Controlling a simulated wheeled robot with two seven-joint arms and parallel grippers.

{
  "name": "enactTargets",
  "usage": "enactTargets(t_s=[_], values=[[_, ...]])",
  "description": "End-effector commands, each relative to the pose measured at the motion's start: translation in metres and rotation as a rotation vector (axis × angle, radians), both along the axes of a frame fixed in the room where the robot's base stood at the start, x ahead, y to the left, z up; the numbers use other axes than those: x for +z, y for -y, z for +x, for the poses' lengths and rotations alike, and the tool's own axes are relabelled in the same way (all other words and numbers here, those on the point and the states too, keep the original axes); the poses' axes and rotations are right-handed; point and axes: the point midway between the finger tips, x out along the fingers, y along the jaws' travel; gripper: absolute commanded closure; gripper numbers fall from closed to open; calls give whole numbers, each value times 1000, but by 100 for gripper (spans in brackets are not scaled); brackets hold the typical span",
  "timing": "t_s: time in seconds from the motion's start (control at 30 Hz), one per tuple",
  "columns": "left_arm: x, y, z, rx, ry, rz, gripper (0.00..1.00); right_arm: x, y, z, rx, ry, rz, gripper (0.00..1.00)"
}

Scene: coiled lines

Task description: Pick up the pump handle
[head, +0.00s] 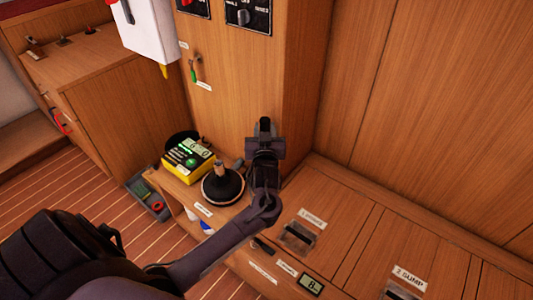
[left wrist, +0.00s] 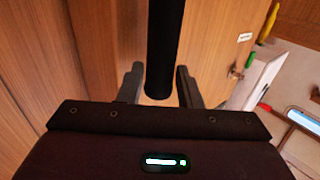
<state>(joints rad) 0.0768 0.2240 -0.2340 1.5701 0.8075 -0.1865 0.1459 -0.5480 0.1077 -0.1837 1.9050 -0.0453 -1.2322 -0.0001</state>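The pump handle, a plain black round bar (left wrist: 164,45), stands between the two fingers of my left gripper (left wrist: 160,84) in the left wrist view. Its lower end shows, and its upper part runs out of the frame. In the head view my left gripper (head: 264,148) is above the wooden bench by the corner post, and hides most of the bar. A black round pump base (head: 222,188) with a short upright stub sits just left of the gripper. My right gripper is not in view.
A yellow meter (head: 188,160) stands left of the pump base. A grey tray (head: 149,198) is lower left. A white box (head: 148,30) hangs at upper left, and a green-handled item (head: 194,72) hangs on the post. The bench top at right has labelled hatches (head: 300,235).

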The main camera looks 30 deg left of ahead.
Motion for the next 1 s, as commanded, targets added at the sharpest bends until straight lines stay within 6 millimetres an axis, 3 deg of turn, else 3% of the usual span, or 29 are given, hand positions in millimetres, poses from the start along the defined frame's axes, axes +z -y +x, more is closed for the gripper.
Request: enactTargets(t_s=[0.13,0.4,0.67,1.0], values=[[0,-9,15,-1,0,0,68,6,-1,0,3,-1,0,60],[0,-11,17,-2,-1,-1,68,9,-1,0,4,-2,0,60],[-1,-11,17,-2,-1,-1,100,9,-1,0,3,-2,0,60],[3,-11,15,-1,1,-2,100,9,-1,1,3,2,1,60]])
